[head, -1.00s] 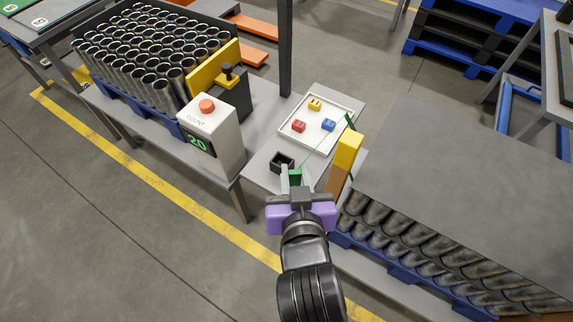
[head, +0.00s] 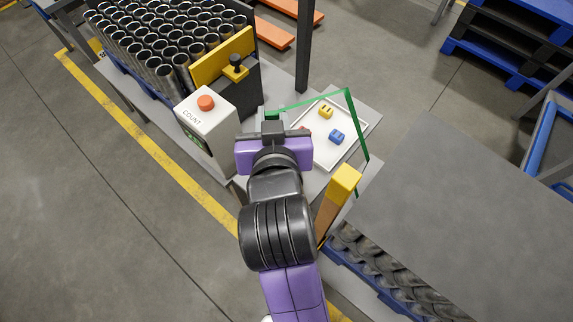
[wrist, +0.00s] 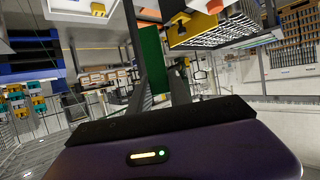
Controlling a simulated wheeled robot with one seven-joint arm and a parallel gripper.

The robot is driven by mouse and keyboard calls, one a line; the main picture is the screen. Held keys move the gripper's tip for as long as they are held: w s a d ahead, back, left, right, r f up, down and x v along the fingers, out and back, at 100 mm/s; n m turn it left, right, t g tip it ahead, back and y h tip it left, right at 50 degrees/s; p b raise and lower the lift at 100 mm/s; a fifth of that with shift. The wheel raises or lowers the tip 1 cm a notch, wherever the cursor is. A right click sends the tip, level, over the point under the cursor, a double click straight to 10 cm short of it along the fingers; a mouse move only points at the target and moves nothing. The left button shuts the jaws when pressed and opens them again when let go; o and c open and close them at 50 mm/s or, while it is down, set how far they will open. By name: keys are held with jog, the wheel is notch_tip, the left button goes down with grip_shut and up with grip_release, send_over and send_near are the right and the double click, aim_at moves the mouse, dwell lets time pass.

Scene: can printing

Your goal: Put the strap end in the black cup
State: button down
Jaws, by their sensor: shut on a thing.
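My gripper (head: 272,123) is shut on the end of the green strap (head: 310,98). It holds that end up between the count box and the white tray. The strap runs from my fingers across the tray's far side, bends sharply, then drops to the right, near the yellow-topped post. In the wrist view the strap's green end (wrist: 152,58) stands between my two fingers. The black cup is not visible now; my gripper and arm cover the part of the table in front of the tray.
The white tray (head: 357,137) holds a yellow block (head: 326,112), a blue block (head: 337,136) and a partly hidden red one. The count box (head: 207,125) stands close left of my gripper. The yellow-topped post (head: 345,180) stands right. A rack of metal cans (head: 165,50) is behind left.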

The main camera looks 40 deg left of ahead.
notch_tip(320, 180, down, 20)
jog(key=shift+w+r+b, duration=0.1)
jog(key=shift+w+b, duration=0.05)
jog(key=shift+b, duration=0.7)
jog(key=shift+f, duration=0.2)
jog(key=c, duration=1.2)
grip_release()
jog(key=shift+r, duration=0.2)
jog(key=v, duration=1.2)
